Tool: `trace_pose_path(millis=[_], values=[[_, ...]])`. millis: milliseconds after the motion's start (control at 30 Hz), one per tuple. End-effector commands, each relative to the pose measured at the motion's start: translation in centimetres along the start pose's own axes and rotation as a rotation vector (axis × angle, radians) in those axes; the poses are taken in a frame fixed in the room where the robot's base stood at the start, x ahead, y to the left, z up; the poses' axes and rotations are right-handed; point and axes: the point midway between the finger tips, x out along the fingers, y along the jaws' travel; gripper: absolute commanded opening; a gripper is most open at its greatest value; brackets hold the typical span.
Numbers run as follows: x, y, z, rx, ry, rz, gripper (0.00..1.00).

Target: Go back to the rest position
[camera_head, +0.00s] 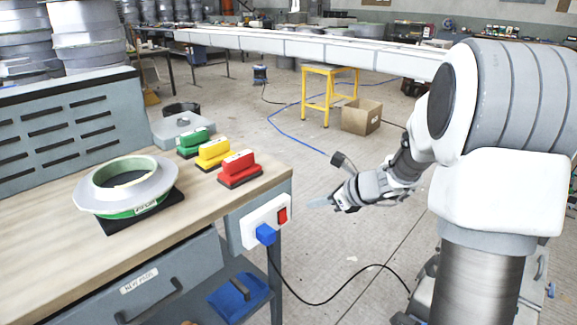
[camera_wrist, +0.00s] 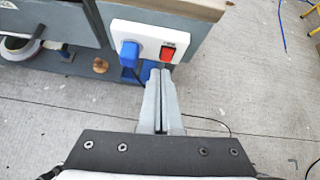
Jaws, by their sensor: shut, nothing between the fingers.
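My gripper (camera_head: 322,203) is shut and empty, held over open floor to the right of the workbench in the head view. In the wrist view my gripper (camera_wrist: 160,72) shows its two fingers together, with nothing between them. Beyond its fingertips in that view is a white socket box (camera_wrist: 128,38) with a red switch (camera_wrist: 168,52) and a blue plug (camera_wrist: 129,54). In the head view the same socket box (camera_head: 250,225) is on the bench's right end, apart from my gripper.
The workbench (camera_head: 60,250) holds a grey and green ring mould (camera_head: 130,187) and green (camera_head: 193,141), yellow (camera_head: 213,153) and red (camera_head: 239,168) blocks. A black cable (camera_head: 330,300) hangs from the plug. A yellow stool (camera_head: 328,90) and cardboard box (camera_head: 361,116) stand behind on the floor.

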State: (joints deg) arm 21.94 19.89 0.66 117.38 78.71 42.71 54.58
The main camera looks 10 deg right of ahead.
Motion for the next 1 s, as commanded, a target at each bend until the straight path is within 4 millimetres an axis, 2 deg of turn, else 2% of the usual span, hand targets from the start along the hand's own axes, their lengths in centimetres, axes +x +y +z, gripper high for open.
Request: trace_pose_path(millis=[100, 233, 367, 500, 700, 833, 1000], values=[[-1.8, 3.2, 2.0, -0.221, 0.024, 0.045, 0.0], [-4.5, 7.8, 3.4, -0.552, 0.068, 0.112, 0.0], [-7.4, 11.9, 3.7, -0.883, 0.116, 0.179, 0.0], [-10.6, 15.6, 3.1, -1.233, 0.173, 0.246, 0.0], [-15.2, 19.5, 1.2, -1.716, 0.273, 0.341, 0.0], [-18.0, 20.9, -0.4, -2.0, 0.351, 0.402, 0.0], [-21.0, 21.7, -2.3, -2.3, 0.459, 0.474, 0.0]])
